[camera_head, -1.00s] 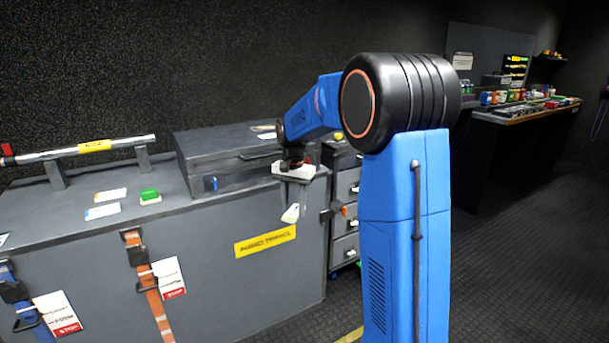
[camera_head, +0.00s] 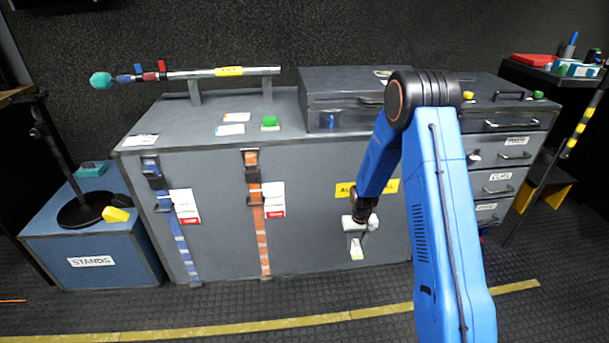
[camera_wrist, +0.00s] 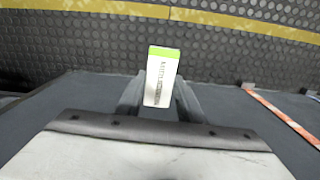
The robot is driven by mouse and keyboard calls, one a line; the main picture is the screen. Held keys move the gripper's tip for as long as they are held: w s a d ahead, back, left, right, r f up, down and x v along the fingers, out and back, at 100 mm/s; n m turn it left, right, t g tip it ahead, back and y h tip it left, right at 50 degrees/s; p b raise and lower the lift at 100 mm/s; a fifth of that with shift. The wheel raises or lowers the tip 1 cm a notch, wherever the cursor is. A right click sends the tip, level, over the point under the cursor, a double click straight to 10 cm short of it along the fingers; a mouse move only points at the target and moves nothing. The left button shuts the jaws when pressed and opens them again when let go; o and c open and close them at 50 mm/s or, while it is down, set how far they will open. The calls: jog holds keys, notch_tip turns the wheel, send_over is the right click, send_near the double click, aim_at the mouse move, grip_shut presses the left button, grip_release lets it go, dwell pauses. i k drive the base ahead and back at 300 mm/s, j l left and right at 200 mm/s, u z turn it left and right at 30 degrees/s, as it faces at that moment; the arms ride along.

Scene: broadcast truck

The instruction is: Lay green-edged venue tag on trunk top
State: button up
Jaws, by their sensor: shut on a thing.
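My gripper (camera_head: 356,234) is shut on a small white tag with a green edge (camera_head: 356,250), held in front of the trunk's front face, below its top edge. In the wrist view the green-edged venue tag (camera_wrist: 161,80) stands between the two fingers (camera_wrist: 158,104), its green end pointing away and printed text on its face. The grey audio trunk (camera_head: 220,240) stands behind my gripper. Its trunk top (camera_head: 180,122) bears two white cards (camera_head: 232,123), a green block on a pale base (camera_head: 270,122) and a dark case (camera_head: 345,98) at the right.
A pole with a teal end (camera_head: 215,73) rests on two posts at the trunk's back. Blue (camera_head: 180,240) and orange (camera_head: 262,235) straps with red-white tags hang down the front. A blue stands box (camera_head: 90,240) is left; a drawer cabinet (camera_head: 505,150) is right. Bare trunk top lies around the cards.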

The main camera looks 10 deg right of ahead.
aim_at(189, 132)
jog(key=u, duration=1.2)
